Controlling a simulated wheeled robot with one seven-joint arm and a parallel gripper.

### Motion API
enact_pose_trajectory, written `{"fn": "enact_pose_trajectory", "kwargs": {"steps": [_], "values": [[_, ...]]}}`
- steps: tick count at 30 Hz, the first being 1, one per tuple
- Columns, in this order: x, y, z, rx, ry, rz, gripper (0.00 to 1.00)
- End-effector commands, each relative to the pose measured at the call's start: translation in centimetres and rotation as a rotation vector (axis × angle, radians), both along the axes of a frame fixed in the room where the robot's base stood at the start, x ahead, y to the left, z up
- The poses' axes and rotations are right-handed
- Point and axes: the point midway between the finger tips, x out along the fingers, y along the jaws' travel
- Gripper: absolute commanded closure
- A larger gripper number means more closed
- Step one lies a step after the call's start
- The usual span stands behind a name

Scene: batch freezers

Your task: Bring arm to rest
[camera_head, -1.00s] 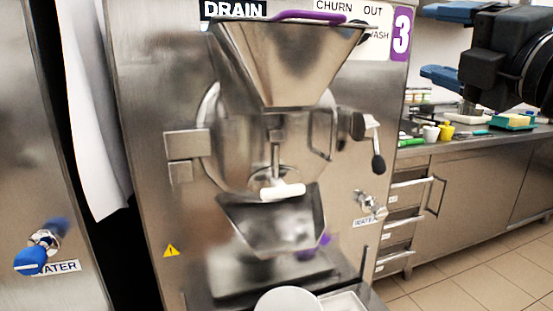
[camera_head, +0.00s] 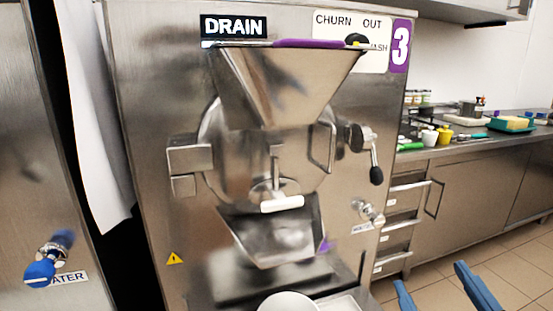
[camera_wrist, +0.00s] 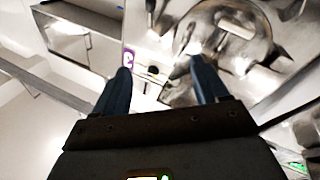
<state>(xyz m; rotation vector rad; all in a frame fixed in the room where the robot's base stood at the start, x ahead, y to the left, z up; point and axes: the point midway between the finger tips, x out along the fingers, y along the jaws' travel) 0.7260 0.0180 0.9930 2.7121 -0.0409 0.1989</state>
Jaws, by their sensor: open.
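My gripper (camera_head: 440,292) shows at the bottom right of the head view as two blue fingertips, apart, with nothing between them. It also shows in the wrist view (camera_wrist: 160,75), where its two blue fingers are spread and empty. The batch freezer (camera_head: 150,130), a steel machine marked 3, fills the middle of the head view. Its hopper (camera_head: 285,85), white-handled front door and chute (camera_head: 275,240) are to the left of the gripper. The rest of my arm is out of the head view.
A steel counter (camera_head: 440,150) with drawers runs along the right, holding cups, a green tray with a yellow block (camera_head: 515,123) and jars. A blue-handled water tap (camera_head: 42,270) is at far left. A white round container (camera_head: 288,302) stands below the chute. Tiled floor (camera_head: 510,270) is clear at right.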

Motion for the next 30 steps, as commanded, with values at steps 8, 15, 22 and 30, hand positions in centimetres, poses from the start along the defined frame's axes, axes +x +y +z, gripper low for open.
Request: {"fn": "enact_pose_trajectory", "kwargs": {"steps": [8,15,22,30], "values": [[-9.0,0.6,-6.4,0.209,0.142,-0.032,0.27],[-17.6,0.3,-9.5,0.324,0.253,-0.050,0.27],[-25.6,-0.7,-10.1,0.392,0.352,-0.045,0.27],[-30.1,-1.7,-9.6,0.421,0.408,-0.029,0.27]]}}
